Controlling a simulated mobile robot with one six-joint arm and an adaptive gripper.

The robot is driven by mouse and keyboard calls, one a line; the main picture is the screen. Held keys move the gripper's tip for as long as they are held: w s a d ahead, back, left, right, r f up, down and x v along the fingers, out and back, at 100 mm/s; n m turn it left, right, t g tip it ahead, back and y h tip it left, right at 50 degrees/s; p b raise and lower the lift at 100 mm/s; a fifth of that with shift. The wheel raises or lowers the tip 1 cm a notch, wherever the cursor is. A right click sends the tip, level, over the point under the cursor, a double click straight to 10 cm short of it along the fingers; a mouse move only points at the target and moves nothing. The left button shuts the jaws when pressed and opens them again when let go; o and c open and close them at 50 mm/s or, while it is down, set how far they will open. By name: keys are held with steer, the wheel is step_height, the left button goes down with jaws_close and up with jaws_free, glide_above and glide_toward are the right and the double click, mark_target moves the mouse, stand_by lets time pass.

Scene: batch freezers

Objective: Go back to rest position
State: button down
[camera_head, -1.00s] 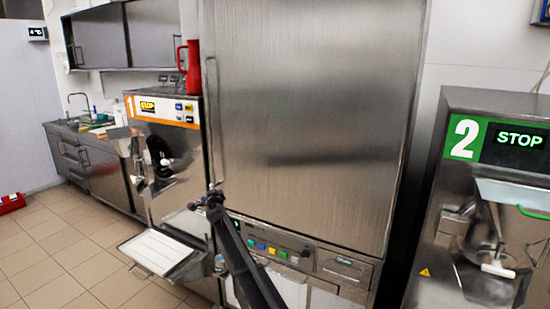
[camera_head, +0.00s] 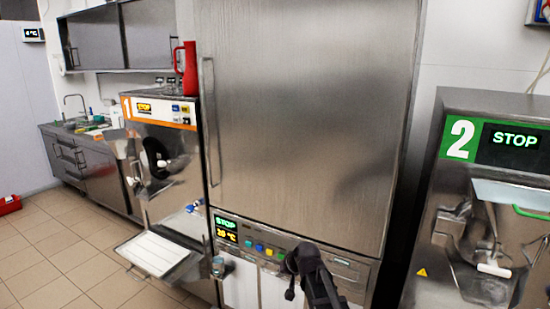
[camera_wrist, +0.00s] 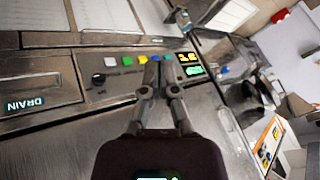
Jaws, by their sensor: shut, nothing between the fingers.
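My gripper (camera_wrist: 158,66) is shut and empty in the wrist view, its two fingers side by side. Beyond the fingertips is the control panel (camera_wrist: 110,68) of the tall steel cabinet, with coloured buttons and a lit display (camera_wrist: 189,64). In the head view the dark end of my arm is low in front of the cabinet (camera_head: 300,120), covering part of its panel; the fingers cannot be made out there. The cabinet door is shut. Its display (camera_head: 226,229) reads STOP and a temperature.
Machine 1 (camera_head: 160,108) stands left of the cabinet, with a red jug (camera_head: 187,70) on top and a white tray (camera_head: 152,253) at its front. Machine 2 (camera_head: 495,140) stands to the right. Tiled floor (camera_head: 50,255) is open at the left. A sink counter (camera_head: 95,165) is behind.

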steer(key=s+d+f+g+h, duration=0.1)
steer(key=s+d+g+h, duration=0.1)
steer(key=s+d, duration=0.5)
steer(key=s+d+f+g+h, duration=0.2)
steer(key=s+d, duration=0.6)
steer(key=s, duration=0.5)
steer(key=shift+f+g+h, duration=0.3)
steer(key=shift+g+h, duration=0.1)
steer(key=shift+g, duration=0.3)
steer(key=shift+w, duration=0.1)
